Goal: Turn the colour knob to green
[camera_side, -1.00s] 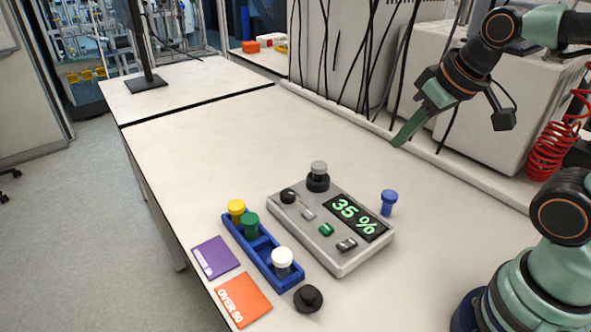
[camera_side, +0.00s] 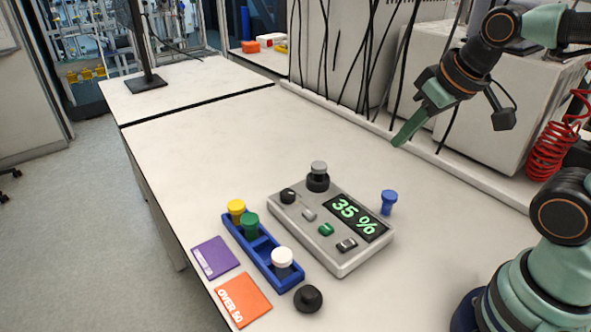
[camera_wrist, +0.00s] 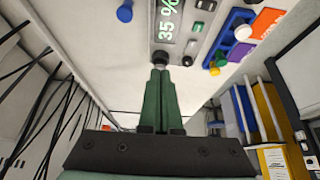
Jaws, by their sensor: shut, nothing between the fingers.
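The grey control box (camera_side: 335,262) sits on the table with a green-lit display (camera_side: 356,217) reading "35 %". A round black knob (camera_side: 288,196) is at its left corner; I cannot tell which colour it is set to. The box also bears a grey slider (camera_side: 309,214), a green button (camera_side: 326,230) and a dark switch (camera_side: 346,245).
A blue rack (camera_side: 262,262) holds yellow (camera_side: 236,207), green (camera_side: 250,223) and white (camera_side: 282,257) capped vials. Purple (camera_side: 215,258) and orange (camera_side: 243,300) cards lie left.

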